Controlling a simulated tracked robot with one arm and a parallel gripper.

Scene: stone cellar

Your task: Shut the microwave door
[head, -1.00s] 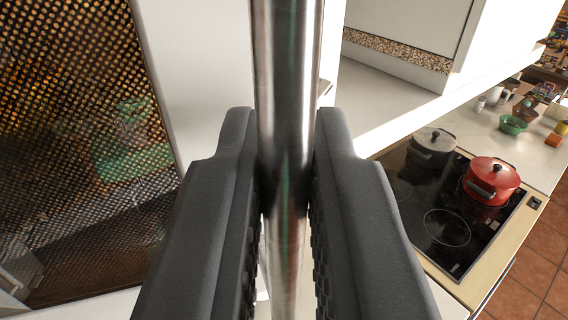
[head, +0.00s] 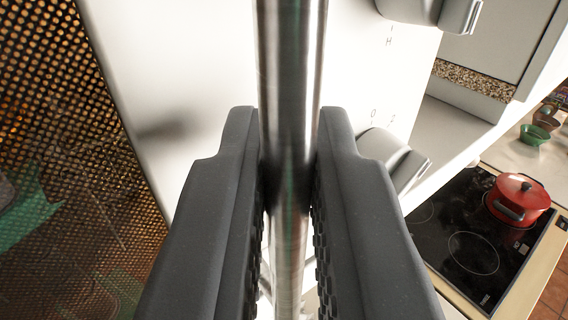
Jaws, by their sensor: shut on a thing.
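The microwave door (head: 190,75) fills the left and middle of the head view, with a pale frame and a dark perforated window (head: 65,150). Its steel bar handle (head: 291,60) runs upright through the middle of the picture. My gripper (head: 290,150) is shut on this handle, one dark finger on each side of it. Part of the microwave's front with knobs (head: 395,160) shows to the right of the handle. I cannot tell how wide the gap is between the door and the body.
To the right is a black cooktop (head: 465,245) with a red lidded pot (head: 518,199) on it. A green bowl (head: 534,134) stands on the counter behind. A grey cabinet front (head: 495,50) is at the upper right.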

